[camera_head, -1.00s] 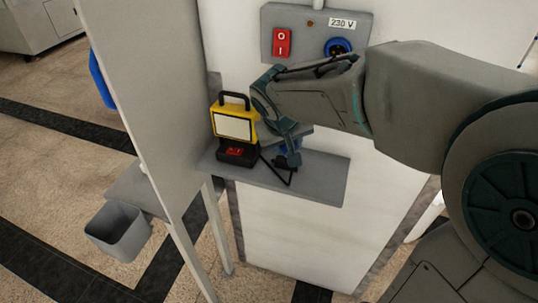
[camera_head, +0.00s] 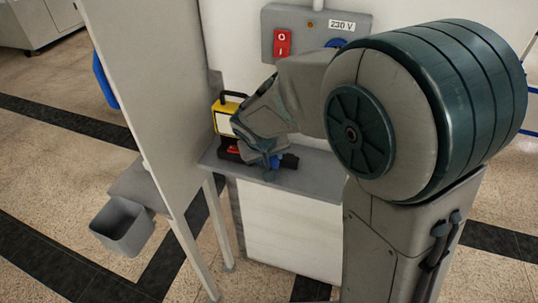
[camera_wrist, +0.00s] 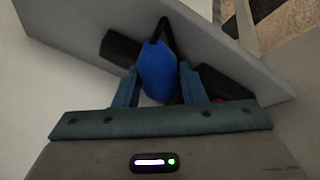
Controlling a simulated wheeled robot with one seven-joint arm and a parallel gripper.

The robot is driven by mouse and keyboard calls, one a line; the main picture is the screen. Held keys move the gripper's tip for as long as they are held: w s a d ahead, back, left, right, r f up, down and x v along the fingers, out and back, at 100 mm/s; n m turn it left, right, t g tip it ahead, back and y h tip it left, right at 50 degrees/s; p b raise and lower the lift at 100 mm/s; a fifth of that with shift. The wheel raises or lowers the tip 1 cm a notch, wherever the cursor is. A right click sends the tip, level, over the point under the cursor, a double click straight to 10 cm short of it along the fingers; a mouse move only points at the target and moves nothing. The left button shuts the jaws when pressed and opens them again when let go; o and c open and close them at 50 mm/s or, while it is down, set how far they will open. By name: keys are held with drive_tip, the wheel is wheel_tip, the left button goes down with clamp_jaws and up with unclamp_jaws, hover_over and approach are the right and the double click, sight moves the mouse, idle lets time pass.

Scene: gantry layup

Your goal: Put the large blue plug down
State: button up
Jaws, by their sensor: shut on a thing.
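The large blue plug (camera_wrist: 158,72) sits between the two fingers of my gripper (camera_wrist: 159,84) in the wrist view, with a black cable at its far end. My gripper is shut on it. In the head view my gripper (camera_head: 268,158) is low over the grey shelf (camera_head: 318,180), in front of the lamp. The plug is mostly hidden there by my gripper and wrist. The shelf (camera_wrist: 225,55) lies behind the plug in the wrist view. I cannot tell whether the plug touches it.
A yellow work lamp (camera_head: 231,100) stands at the shelf's left, partly covered by my gripper. A grey panel (camera_head: 140,90) rises beside it. A red switch (camera_head: 283,43) and a partly hidden blue socket (camera_head: 335,43) are above. The shelf's right part is clear.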

drive_tip(key=shift+f+b, duration=0.3)
drive_tip(key=o, duration=1.1)
drive_tip(key=shift+r, duration=0.1)
